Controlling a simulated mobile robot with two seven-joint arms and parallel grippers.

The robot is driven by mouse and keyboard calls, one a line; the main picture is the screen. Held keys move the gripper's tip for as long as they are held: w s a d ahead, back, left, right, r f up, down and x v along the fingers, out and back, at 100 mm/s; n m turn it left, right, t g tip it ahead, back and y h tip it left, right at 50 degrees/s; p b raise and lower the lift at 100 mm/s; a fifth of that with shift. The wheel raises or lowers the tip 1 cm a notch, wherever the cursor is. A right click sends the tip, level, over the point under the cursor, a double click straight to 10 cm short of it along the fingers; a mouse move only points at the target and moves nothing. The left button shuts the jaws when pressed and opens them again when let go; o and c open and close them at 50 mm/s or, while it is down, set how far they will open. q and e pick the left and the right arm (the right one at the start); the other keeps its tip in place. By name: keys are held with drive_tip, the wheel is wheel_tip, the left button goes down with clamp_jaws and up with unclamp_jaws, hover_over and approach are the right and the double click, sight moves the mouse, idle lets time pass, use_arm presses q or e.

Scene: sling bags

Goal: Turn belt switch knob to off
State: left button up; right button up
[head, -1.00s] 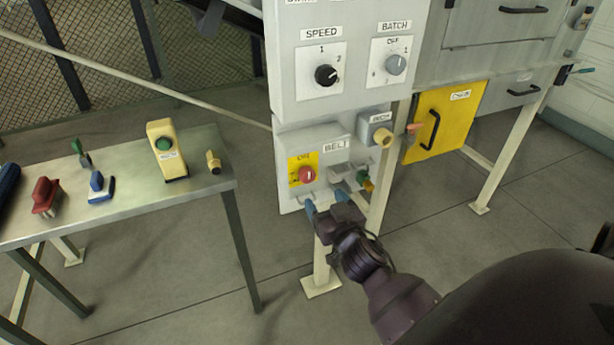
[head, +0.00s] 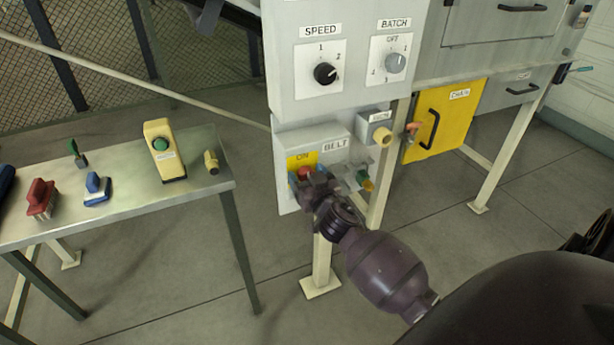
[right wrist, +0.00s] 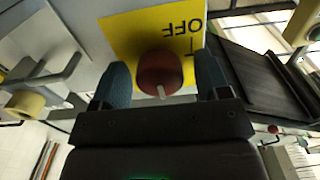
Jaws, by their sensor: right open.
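The belt switch is a red knob (head: 305,173) on a yellow plate (head: 303,160) below the BELT label (head: 335,144) on the grey box. My right gripper (head: 307,178) is in front of it and hides much of it in the head view. In the right wrist view the red knob (right wrist: 161,72) sits between my two open blue-grey fingers (right wrist: 163,85), with a gap on each side. A pale mark on the knob points toward the gripper. The plate reads OFF (right wrist: 184,28) near the knob. My left gripper is not in view.
The SPEED dial (head: 325,74) and BATCH dial (head: 395,64) are above. A metal table (head: 130,205) with several tools stands at left.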

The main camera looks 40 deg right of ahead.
drive_tip(key=c, duration=0.9)
